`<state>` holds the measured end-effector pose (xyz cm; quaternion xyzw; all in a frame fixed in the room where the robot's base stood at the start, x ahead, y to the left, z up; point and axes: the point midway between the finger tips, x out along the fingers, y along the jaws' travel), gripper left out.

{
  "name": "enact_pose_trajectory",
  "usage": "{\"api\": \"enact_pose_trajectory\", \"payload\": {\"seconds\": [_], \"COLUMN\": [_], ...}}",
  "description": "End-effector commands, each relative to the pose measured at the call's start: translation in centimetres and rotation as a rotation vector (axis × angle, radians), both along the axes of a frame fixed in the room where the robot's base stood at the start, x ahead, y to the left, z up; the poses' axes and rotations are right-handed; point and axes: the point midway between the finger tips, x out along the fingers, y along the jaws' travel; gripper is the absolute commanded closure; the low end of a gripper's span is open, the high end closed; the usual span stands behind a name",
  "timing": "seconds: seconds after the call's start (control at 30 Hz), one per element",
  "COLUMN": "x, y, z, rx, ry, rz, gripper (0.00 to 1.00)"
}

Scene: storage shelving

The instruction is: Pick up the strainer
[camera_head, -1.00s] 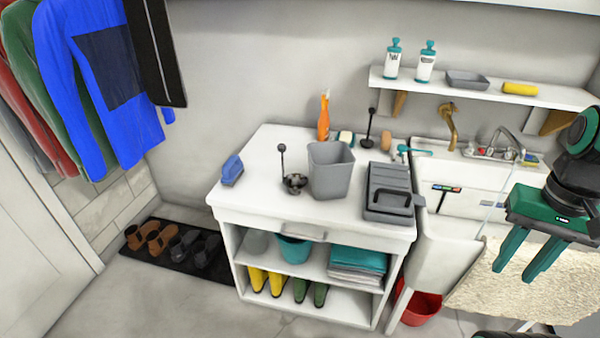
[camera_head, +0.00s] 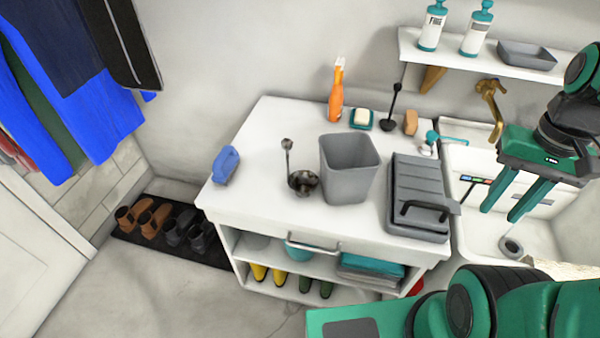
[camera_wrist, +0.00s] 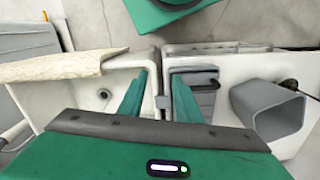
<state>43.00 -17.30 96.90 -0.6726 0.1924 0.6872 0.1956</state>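The strainer seems to be the small dark metal bowl (camera_head: 303,182) with a thin upright handle. It stands on the white counter (camera_head: 262,140), just left of a grey bin (camera_head: 348,170). In the wrist view, a dark piece at the right edge (camera_wrist: 290,84), beside the grey bin (camera_wrist: 268,113), may be the same strainer; it is partly cut off. My gripper (camera_head: 500,214) is above the sink area, well right of the strainer. Its two fingers are apart with nothing between them, as the wrist view also shows (camera_wrist: 160,82).
A grey toolbox (camera_head: 417,185) lies between the bin and the sink (camera_head: 518,225). A blue brush (camera_head: 226,165), orange spray bottle (camera_head: 336,97), soap dish (camera_head: 361,118) and dark plunger-like tool (camera_head: 390,115) also stand on the counter.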

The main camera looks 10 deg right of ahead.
Motion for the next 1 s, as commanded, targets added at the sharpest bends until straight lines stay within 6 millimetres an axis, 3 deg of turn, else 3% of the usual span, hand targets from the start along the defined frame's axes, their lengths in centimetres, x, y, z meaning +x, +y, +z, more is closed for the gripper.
{"api": "enact_pose_trajectory", "payload": {"seconds": [0.17,0.2,0.3,0.37,0.47,0.57,0.6,0.67,0.7,0.8,0.9,1.0], "x": [0.0,0.0,-0.2,1.5,6.5,12.9,15.2,18.3,19.8,21.9,22.5,22.5], "y": [0.0,0.0,0.2,0.6,2.7,7.6,10.3,15.1,18.4,26.2,32.2,35.8], "z": [0.0,0.0,0.7,1.1,1.7,2.4,2.6,2.7,2.7,2.7,2.6,2.6], "rx": [0.000,0.000,-0.016,-0.041,-0.099,-0.154,-0.167,-0.172,-0.169,-0.143,-0.108,-0.083], "ry": [0.000,0.000,-0.019,-0.030,-0.064,-0.133,-0.167,-0.220,-0.254,-0.326,-0.376,-0.404], "rz": [0.000,0.000,0.023,0.055,0.155,0.298,0.359,0.447,0.502,0.617,0.692,0.737], "gripper": [0.69,0.59,0.56,0.56,0.56,0.56,0.56,0.56,0.56,0.56,0.56,0.56]}}
